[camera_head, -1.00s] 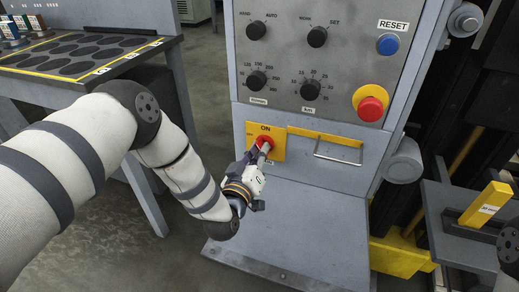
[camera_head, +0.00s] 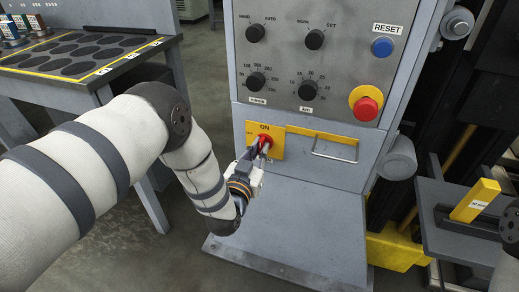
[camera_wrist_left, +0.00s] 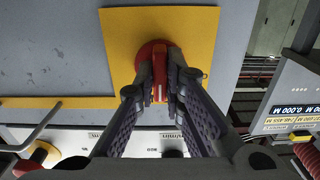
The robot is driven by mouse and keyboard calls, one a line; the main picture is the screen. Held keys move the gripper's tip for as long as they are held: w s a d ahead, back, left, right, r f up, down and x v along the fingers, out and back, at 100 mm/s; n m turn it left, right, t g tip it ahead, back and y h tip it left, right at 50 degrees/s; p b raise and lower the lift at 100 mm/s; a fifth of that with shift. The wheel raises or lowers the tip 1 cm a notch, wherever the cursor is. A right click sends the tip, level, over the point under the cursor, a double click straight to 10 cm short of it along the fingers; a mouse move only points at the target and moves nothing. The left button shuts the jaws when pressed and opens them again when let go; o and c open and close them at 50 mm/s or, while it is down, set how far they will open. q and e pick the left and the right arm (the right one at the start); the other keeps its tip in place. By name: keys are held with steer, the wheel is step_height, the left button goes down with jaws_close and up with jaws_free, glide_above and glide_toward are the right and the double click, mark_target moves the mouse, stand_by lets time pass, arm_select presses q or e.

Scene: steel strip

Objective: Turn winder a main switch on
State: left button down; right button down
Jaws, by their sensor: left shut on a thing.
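The main switch, a red round rotary switch (camera_head: 265,142) on a yellow plate (camera_head: 279,146) marked ON at its top, sits on the lower front of the grey cabinet. My left gripper (camera_head: 261,150) reaches it from the front and is shut on the switch's red handle. In the left wrist view the red switch (camera_wrist_left: 147,56) is between the two fingertips (camera_wrist_left: 160,88), which clasp the handle from both sides. The handle lies roughly parallel to the plate's side edges there. The gripper covers the plate's ON label in that view. My right gripper is not in view.
Above the switch are several black knobs (camera_head: 257,81), a blue reset button (camera_head: 383,47) and a red stop button (camera_head: 366,108). A metal pull handle (camera_head: 335,149) is right of the plate. A table with dark discs (camera_head: 88,50) stands at the left.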

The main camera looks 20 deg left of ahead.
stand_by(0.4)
arm_select(q)
steer(key=c, duration=1.7)
jaws_free()
steer(key=shift+s, duration=0.15)
steer(key=s, duration=1.1)
steer(key=shift+s+a, duration=0.2)
steer(key=shift+s, duration=0.2)
